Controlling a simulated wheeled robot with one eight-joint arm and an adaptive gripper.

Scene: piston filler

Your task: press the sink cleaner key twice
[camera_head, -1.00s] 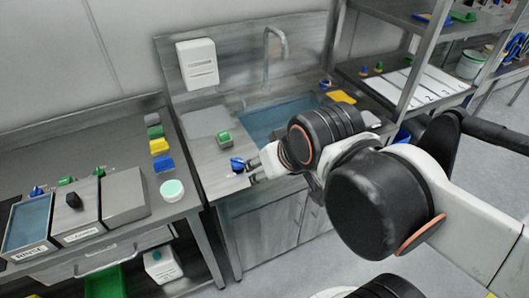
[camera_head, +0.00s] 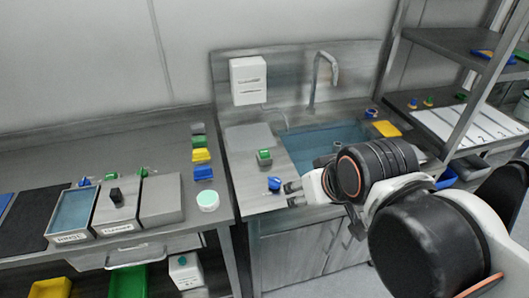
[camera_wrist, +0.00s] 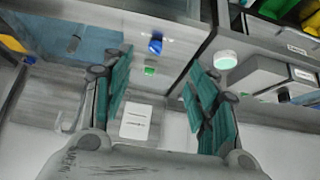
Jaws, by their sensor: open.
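A white box (camera_head: 248,81) with a printed label hangs on the steel panel behind the sink; its lettering is too small to read. It also shows in the wrist view (camera_wrist: 137,122), beyond my fingers. I cannot make out a separate key on it. My gripper (camera_head: 291,194) is open and empty near the front of the sink counter (camera_head: 255,200), below and right of the box and well apart from it. In the wrist view my teal-padded fingers (camera_wrist: 160,72) stand wide apart. A blue piece (camera_head: 274,184) lies just left of the fingertips in the head view.
A green-topped piece (camera_head: 264,157) stands on the sink counter. The sink basin (camera_head: 310,143) and its tall faucet (camera_head: 320,75) are right of the box. The left bench holds several small coloured items, a round white tub (camera_head: 208,201) and metal bins. Shelving (camera_head: 455,45) stands at the right.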

